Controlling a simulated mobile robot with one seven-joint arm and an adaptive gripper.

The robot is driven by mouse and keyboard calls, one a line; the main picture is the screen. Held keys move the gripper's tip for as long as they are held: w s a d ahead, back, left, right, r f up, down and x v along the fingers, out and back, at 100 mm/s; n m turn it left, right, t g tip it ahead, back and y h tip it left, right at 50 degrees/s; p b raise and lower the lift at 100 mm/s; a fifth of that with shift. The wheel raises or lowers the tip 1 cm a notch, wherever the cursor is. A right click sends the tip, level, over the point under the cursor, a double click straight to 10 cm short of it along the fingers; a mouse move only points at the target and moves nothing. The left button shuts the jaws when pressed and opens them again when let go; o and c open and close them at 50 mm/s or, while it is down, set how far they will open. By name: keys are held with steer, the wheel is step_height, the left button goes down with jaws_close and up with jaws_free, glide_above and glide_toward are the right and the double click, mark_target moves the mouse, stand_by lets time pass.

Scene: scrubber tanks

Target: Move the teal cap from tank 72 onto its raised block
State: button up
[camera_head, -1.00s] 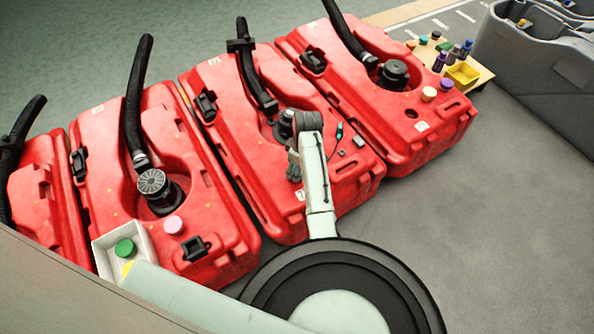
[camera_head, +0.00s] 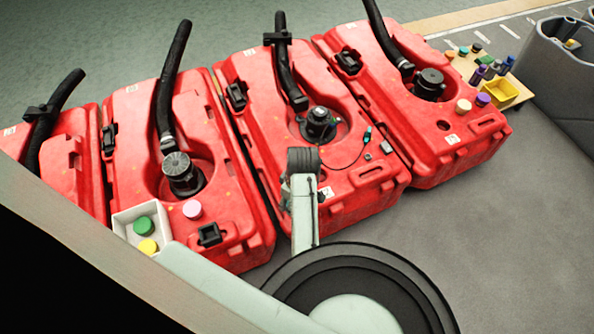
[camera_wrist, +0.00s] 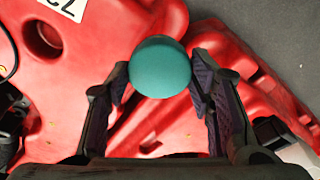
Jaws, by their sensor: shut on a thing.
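The teal cap (camera_wrist: 161,67) shows in the wrist view between the two fingers of my gripper (camera_wrist: 160,85), which are shut on it. Red tank surface lies below it. A white label (camera_wrist: 55,18), partly cut off and seeming to read 72, is at the upper left, beside a round recess (camera_wrist: 42,36). In the head view my arm's end is over the front left part of the middle red tank (camera_head: 365,185); its label (camera_head: 327,192) is just right of the arm. The cap and fingertips are hidden there. I cannot make out which part is the raised block.
The tank's black fitting (camera_head: 319,125) and hose stand behind my arm. A teal-tipped cable (camera_head: 367,134) and small grey block (camera_head: 386,147) lie right. A white tray (camera_head: 128,222) holds green and yellow caps. A pink cap (camera_head: 192,208) sits on the left tank. Open floor lies right.

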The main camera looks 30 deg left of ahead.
steer(key=shift+r+p, duration=1.1)
steer(key=shift+p, duration=0.1)
stand_by(0.7)
steer(key=shift+r+p, duration=2.4)
steer(key=shift+p, duration=0.3)
